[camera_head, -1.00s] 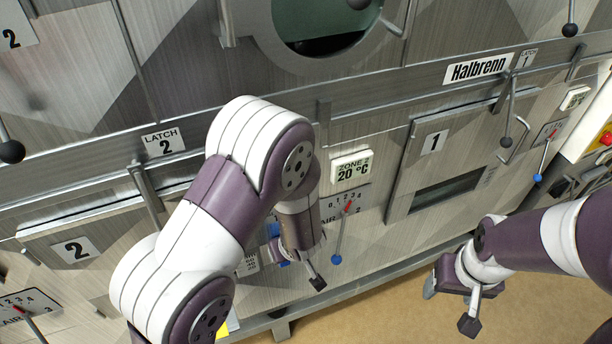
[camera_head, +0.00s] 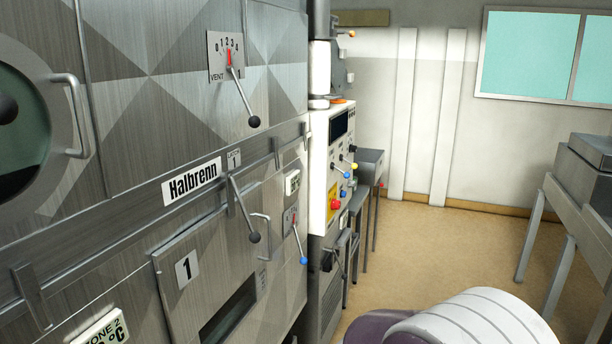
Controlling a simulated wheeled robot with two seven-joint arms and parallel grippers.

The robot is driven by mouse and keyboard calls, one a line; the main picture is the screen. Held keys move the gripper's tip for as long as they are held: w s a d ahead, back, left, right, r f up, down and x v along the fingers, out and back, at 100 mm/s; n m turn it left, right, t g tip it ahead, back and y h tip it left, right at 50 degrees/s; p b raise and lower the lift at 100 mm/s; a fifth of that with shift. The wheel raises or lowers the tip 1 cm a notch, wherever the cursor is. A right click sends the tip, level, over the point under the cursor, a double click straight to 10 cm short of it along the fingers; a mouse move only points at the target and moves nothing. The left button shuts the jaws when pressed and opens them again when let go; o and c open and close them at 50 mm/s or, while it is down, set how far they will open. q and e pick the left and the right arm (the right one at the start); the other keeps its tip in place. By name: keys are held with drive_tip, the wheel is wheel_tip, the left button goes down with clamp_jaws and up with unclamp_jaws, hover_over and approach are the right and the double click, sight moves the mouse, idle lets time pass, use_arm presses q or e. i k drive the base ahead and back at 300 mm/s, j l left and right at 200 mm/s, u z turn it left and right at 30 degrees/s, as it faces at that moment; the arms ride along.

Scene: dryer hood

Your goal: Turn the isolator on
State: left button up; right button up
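A white control panel (camera_head: 341,128) stands at the right end of the metal machine. It carries a dark screen (camera_head: 339,126), small levers with black, yellow and blue knobs, and a yellow plate (camera_head: 333,193) with a red part at its lower end. No label reading isolator can be made out; the yellow plate with red may be it, and its setting is too small to tell. Neither gripper is in view. Only a purple and white link of my own arm shows at the bottom right, well below the panel.
The machine front has a vent lever (camera_head: 243,97), a latch lever (camera_head: 245,210), a blue-knobbed lever (camera_head: 299,240) and door 1 (camera_head: 198,285). Grey stands (camera_head: 370,165) lie beyond the panel. A metal table (camera_head: 570,210) is at right. The floor between is clear.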

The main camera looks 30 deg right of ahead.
sight(335, 205)
drive_tip(key=z, duration=1)
drive_tip(key=i+l+z, duration=0.3)
drive_tip(key=i, duration=0.5)
drive_tip(key=i+l+z, duration=0.3)
drive_tip(key=i, duration=0.5)
drive_tip(key=i+l+z, duration=0.1)
drive_tip(key=i+z, duration=0.2)
drive_tip(key=i, duration=0.55)
drive_tip(key=i+u, duration=0.35)
drive_tip(key=i+l+u, duration=0.4)
drive_tip(key=i, duration=0.15)
drive_tip(key=i+l+u, duration=0.55)
drive_tip(key=u, duration=0.2)
drive_tip(key=i+l+u, duration=0.35)
drive_tip(key=l+u, duration=0.4)
drive_tip(key=i+l+u, duration=0.15)
drive_tip(key=l+u, duration=0.95)
drive_tip(key=i+l, duration=0.05)
